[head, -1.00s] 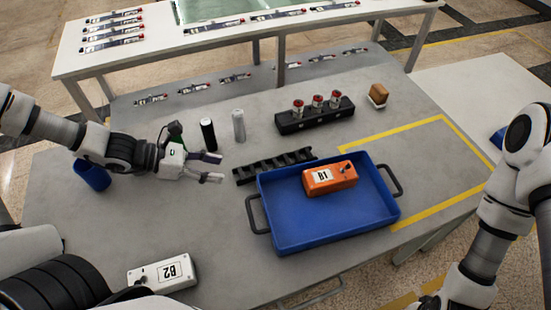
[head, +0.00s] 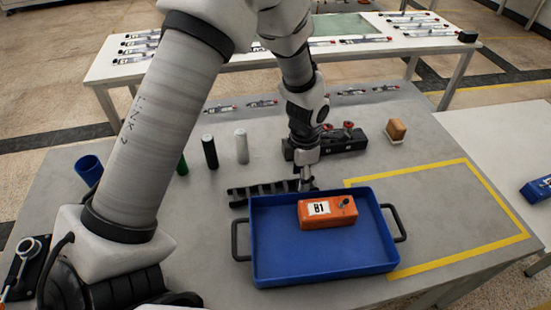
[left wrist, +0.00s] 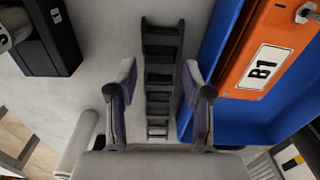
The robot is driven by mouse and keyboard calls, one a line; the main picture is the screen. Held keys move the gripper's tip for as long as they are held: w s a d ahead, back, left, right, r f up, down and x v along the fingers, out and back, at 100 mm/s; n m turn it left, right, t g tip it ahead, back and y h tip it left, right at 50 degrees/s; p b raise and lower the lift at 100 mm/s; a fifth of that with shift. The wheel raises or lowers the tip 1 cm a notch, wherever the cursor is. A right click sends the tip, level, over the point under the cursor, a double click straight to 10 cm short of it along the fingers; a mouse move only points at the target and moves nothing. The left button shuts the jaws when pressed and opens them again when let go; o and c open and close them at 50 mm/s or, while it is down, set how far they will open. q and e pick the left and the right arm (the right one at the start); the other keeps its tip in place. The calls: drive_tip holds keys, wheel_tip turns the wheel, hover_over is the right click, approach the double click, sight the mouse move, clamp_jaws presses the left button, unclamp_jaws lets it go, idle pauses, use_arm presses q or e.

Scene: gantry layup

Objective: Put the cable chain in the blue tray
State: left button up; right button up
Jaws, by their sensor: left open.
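The cable chain (head: 255,193) is a black ladder-like strip lying on the grey table, along the far side of the blue tray (head: 318,273). My left gripper (head: 306,182) points down over the chain's right part, and its fingers partly hide that end. In the left wrist view the chain (left wrist: 160,80) runs between the two open fingers of my left gripper (left wrist: 160,105), with nothing gripped. The tray holds an orange box marked B1 (head: 326,212). My right gripper is not in view.
Behind the chain stand a black cylinder (head: 209,152), a pale cylinder (head: 241,146) and a black holder (head: 340,145) with red-topped parts. A blue cup (head: 88,169) stands at the left. An orange-brown block (head: 396,131) sits at the back right. The yellow-taped area (head: 450,215) is clear.

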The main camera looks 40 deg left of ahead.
use_arm(q)
wheel_tip(320, 180, down, 3)
drive_tip(key=shift+d+r, duration=0.1)
drive_tip(key=shift+r, duration=0.05)
clamp_jaws()
